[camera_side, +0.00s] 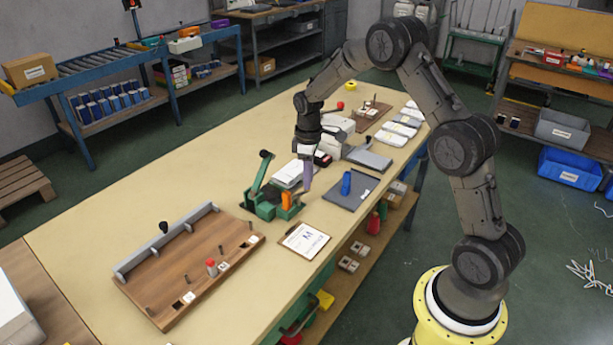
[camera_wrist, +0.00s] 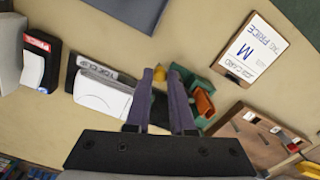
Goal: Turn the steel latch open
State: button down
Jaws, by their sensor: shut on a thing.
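My gripper (camera_side: 307,182) points down over the table, beside the green clamp-like device (camera_side: 262,207) with its raised lever and orange block (camera_side: 286,200). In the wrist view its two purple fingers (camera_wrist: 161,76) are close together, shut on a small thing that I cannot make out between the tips. The wooden board (camera_side: 190,262) lies to the left, with a long grey bar (camera_side: 165,246), a black knob (camera_side: 164,227) and small pegs. I cannot tell for sure which part is the steel latch.
A clipboard card (camera_side: 304,240) lies right of the green device. A grey mat (camera_side: 340,196) with a blue roll (camera_side: 346,183) lies beyond it. The table's left part behind the board is clear.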

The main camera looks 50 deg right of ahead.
jog(key=m, duration=0.1)
jog(key=s+m, duration=0.1)
jog(key=m, duration=0.2)
jog(key=shift+s+a+m, duration=0.2)
jog(key=shift+a+m, duration=0.1)
jog(key=shift+a, duration=0.05)
jog(key=shift+s+a+m, duration=0.25)
jog(key=shift+a+m, duration=0.05)
jog(key=shift+m, duration=0.75)
jog(key=shift+s+a+m, duration=0.2)
jog(key=shift+a+m, duration=0.05)
jog(key=shift+m, duration=0.8)
jog(key=c, duration=0.8)
grip_release()
jog(key=shift+o, duration=0.2)
jog(key=shift+r, duration=0.1)
notch_tip(320, 180, up, 14)
